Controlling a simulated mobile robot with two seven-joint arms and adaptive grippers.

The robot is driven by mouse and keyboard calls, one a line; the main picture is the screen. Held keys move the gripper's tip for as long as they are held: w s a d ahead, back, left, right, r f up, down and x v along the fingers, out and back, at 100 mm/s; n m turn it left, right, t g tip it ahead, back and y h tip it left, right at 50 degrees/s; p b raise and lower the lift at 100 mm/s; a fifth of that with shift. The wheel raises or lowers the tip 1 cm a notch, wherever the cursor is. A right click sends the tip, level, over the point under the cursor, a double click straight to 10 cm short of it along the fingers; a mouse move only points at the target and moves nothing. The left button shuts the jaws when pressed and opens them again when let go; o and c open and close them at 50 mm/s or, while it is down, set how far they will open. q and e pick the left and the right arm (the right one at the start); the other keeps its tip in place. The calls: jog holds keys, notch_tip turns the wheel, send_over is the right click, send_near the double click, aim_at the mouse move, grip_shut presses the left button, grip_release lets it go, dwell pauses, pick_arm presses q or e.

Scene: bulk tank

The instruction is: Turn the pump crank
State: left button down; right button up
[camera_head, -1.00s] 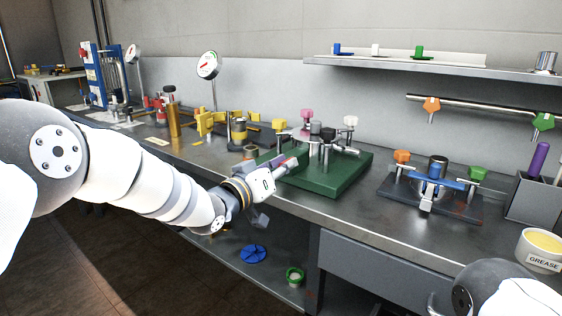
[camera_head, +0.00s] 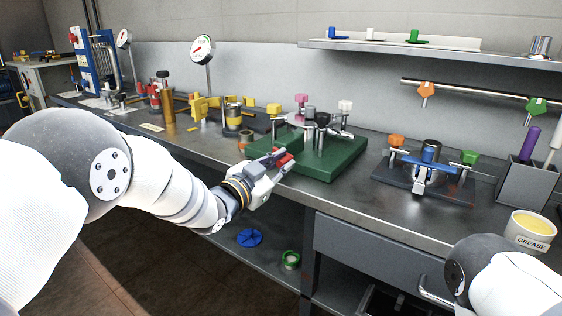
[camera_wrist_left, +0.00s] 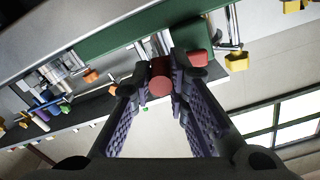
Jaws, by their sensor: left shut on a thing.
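The pump with the crank stands on a green base block (camera_head: 325,168) on the bench, with pink, black and white knobs above it. A red crank handle (camera_head: 285,158) shows at the base's left front edge. My left gripper (camera_head: 277,160) reaches it from the front left. In the left wrist view, a red round grip (camera_wrist_left: 160,84) sits between the fingertips of my left gripper (camera_wrist_left: 161,76), which are shut on it. Part of the grip is hidden by the fingers. My right gripper is outside the views; only my right arm shows at lower right.
A blue clamp fixture (camera_head: 430,178) on a dark plate stands right of the pump. A grease tub (camera_head: 530,232) is near the right bench edge. Yellow parts (camera_head: 206,106) and a gauge (camera_head: 203,50) stand behind left. A drawer (camera_head: 375,258) lies below the bench edge.

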pick_arm(q)
jog(key=shift+f+m, duration=0.15)
jog(key=shift+m, duration=0.15)
dwell(0.4)
jog(key=c, duration=1.5)
grip_release()
jog(key=shift+c, duration=0.2)
jog(key=shift+a, duration=0.1)
jog(key=v, duration=1.2)
